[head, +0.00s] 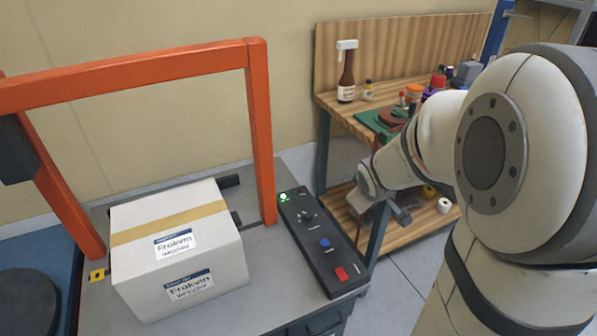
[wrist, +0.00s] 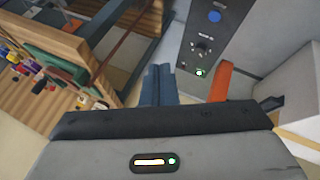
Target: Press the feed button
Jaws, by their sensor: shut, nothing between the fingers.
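A dark control panel (head: 313,247) lies along the right side of the grey bench. The blue button (wrist: 214,16) and knob (wrist: 203,47) also show in the wrist view; the red button does not. My gripper (head: 400,213) is shut and empty, right of the panel and apart from it. Its fingers (wrist: 160,72) show in the wrist view.
An orange frame (head: 259,130) arches over a taped white carton (head: 180,250) with labels, left of the panel. A wooden workbench (head: 400,80) with bottles and jars stands at the back right, behind my arm. The panel's top is unobstructed.

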